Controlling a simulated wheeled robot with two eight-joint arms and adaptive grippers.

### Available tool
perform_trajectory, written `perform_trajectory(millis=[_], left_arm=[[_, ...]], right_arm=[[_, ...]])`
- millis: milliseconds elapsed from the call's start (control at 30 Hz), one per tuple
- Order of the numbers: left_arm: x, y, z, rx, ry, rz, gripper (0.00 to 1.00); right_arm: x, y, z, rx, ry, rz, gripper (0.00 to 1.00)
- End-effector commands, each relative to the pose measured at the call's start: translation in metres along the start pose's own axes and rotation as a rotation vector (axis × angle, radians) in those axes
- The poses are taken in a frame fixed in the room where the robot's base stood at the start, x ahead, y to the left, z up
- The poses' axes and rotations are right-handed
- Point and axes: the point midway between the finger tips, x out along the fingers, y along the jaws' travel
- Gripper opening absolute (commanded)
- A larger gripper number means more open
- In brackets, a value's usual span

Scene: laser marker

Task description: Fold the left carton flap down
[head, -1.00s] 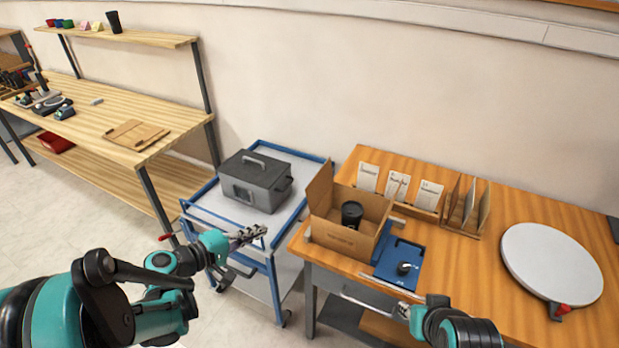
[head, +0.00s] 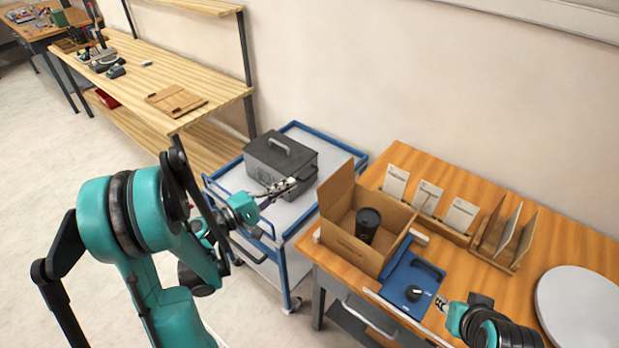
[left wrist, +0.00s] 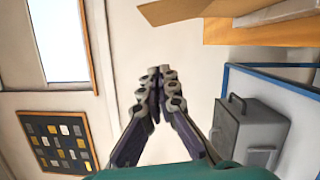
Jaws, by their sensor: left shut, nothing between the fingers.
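The open brown carton (head: 350,252) sits at the left end of the wooden table with a black lidded cup (head: 367,225) inside. Its left flap (head: 336,190) stands up, tilted outward. My left gripper (head: 293,186) is shut and empty, left of the flap and apart from it, over the cart. In the left wrist view the shut fingers (left wrist: 160,90) show at the centre, with brown carton board (left wrist: 270,32) at upper right. My right gripper (head: 441,303) is low at the table's front edge, right of the blue fixture; its fingers are too small to read.
A grey metal case (head: 283,158) stands on the blue-framed cart (head: 228,192), just behind my left gripper. A blue fixture (head: 405,285) lies right of the carton. Card holders (head: 428,198), a divider rack (head: 505,240) and a white round plate (head: 585,310) occupy the table.

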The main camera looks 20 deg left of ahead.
Motion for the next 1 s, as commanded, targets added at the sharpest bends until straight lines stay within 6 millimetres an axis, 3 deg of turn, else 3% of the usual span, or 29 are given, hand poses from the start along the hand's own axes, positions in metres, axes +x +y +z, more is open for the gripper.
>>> perform_trajectory(millis=[433,700,1000], left_arm=[[0.091,-0.002,0.002,0.0,-0.005,-0.002,0.0],[0.098,-0.001,0.035,0.001,-0.002,-0.002,0.0],[0.099,0.0,0.039,0.001,0.001,-0.001,0.0]], right_arm=[[0.01,0.0,0.007,0.0,0.0,0.0,0.31],[0.014,0.0,0.01,0.0,0.0,0.0,0.31],[0.014,0.0,0.01,0.0,0.0,0.0,0.31]])
